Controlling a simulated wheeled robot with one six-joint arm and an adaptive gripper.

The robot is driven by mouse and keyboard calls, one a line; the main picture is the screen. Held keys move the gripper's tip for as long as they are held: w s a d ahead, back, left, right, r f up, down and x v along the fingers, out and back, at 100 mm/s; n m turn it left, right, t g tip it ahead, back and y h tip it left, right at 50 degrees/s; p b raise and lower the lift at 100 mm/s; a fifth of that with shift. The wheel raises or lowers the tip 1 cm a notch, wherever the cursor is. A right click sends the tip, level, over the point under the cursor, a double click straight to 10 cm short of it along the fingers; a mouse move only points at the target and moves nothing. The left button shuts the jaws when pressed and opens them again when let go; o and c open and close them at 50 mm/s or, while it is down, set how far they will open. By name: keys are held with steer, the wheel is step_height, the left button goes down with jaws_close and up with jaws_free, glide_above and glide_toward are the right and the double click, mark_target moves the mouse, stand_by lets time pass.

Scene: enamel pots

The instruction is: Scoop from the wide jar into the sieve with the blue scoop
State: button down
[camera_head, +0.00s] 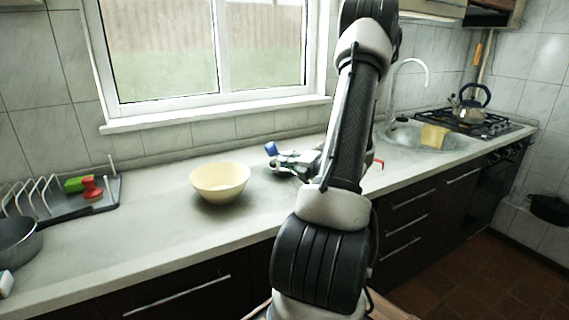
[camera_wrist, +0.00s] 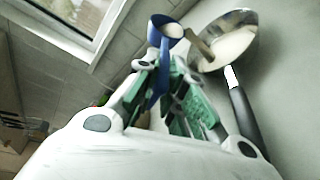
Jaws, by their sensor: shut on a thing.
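My gripper (camera_head: 297,160) is low over the counter right of the cream bowl, partly hidden by my arm. In the wrist view my gripper (camera_wrist: 165,75) is shut on the blue scoop (camera_wrist: 153,35), whose cup points away and shows something pale inside. The scoop (camera_head: 271,148) also shows in the head view. A round metal vessel with a long black handle, perhaps the sieve (camera_wrist: 250,20), lies beside the scoop in the wrist view. It has pale matter inside and a tan piece at its left edge. I cannot make out the wide jar for sure.
A cream bowl (camera_head: 220,183) stands on the counter (camera_head: 130,245). A dish rack (camera_head: 105,188) and a dark pan (camera_head: 18,242) are at the left. A sink (camera_head: 405,137) with a yellow cloth (camera_head: 433,136) and a kettle (camera_head: 470,110) are at the right.

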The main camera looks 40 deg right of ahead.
steer(key=d+m+t, duration=0.1)
steer(key=m, duration=0.1)
steer(key=s+d+m+t, duration=0.1)
steer(key=m, duration=0.2)
steer(key=d+m+t, duration=0.1)
steer(key=m, duration=0.2)
steer(key=shift+s+d+f, duration=0.15)
steer(key=shift+d+f, duration=0.1)
steer(key=shift+d+r+m+t, duration=0.2)
steer(key=shift+r+m+t, duration=0.3)
steer(key=shift+r+m, duration=0.55)
steer(key=shift+f, duration=0.15)
steer(key=n, duration=0.1)
steer(key=r+n+g, duration=0.1)
steer(key=shift+n, duration=0.35)
steer(key=shift+r+n+g+y, duration=0.1)
steer(key=shift+n+g+y, duration=0.3)
steer(key=shift+n, duration=0.8)
